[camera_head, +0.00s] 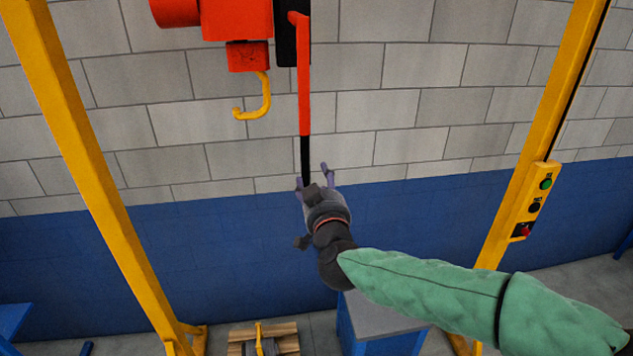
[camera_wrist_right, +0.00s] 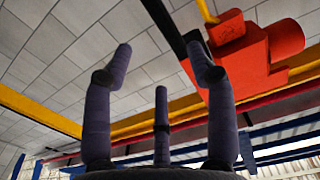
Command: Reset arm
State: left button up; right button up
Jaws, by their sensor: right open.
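My right gripper (camera_head: 312,176) is in the middle of the head view, reaching up toward the wall on my green-sleeved arm. Its purple fingers are spread, and I see nothing between them. In the right wrist view the open gripper (camera_wrist_right: 160,48) also shows its fingers apart. A red lever (camera_head: 304,80) with a black lower end hangs just above the gripper in the head view. The black end comes down beside the left fingertip; I cannot tell whether they touch. My left gripper is not in view.
A red hoist (camera_head: 238,20) with a yellow hook (camera_head: 265,97) hangs at upper left. Yellow posts stand left (camera_head: 90,190) and right (camera_head: 535,130); the right one carries a button box (camera_head: 536,200). Below are a blue-sided table (camera_head: 375,318) and a loaded pallet (camera_head: 288,336).

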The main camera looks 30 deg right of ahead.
jog(key=a+f+n+g+y+b, duration=0.1)
jog(key=a+f+g+y+b, duration=0.3)
jog(key=f, duration=1.3)
jog(key=a+f+g+b, duration=0.15)
jog(key=f+b, duration=0.45)
jog(key=f, duration=1.1)
jog(key=a+f+n+g+y+b, duration=0.15)
jog(key=a+f+b, duration=0.35)
jog(key=f, duration=1.3)
jog(key=s+a+f+g+y+b, duration=0.1)
jog(key=s+a+f+g+b, duration=0.1)
jog(key=s+f, duration=0.6)
jog(key=s+a+f+m+g+y+b, duration=0.1)
jog(key=s+f+g+b, duration=0.3)
jog(key=f, duration=1.3)
jog(key=s+a+f+g+y+b, duration=0.1)
jog(key=s+a+f+g+b, duration=0.3)
jog(key=s+f+b, duration=0.4)
jog(key=s+f, duration=0.4)
jog(key=shift+s+f+m, duration=0.3)
jog(key=shift+s+m, duration=0.05)
jog(key=shift+s, duration=0.05)
jog(key=shift+y, duration=0.25)
jog(key=shift+c, duration=1.4)
jog(key=shift+d, duration=0.15)
jog(key=shift+c, duration=0.4)
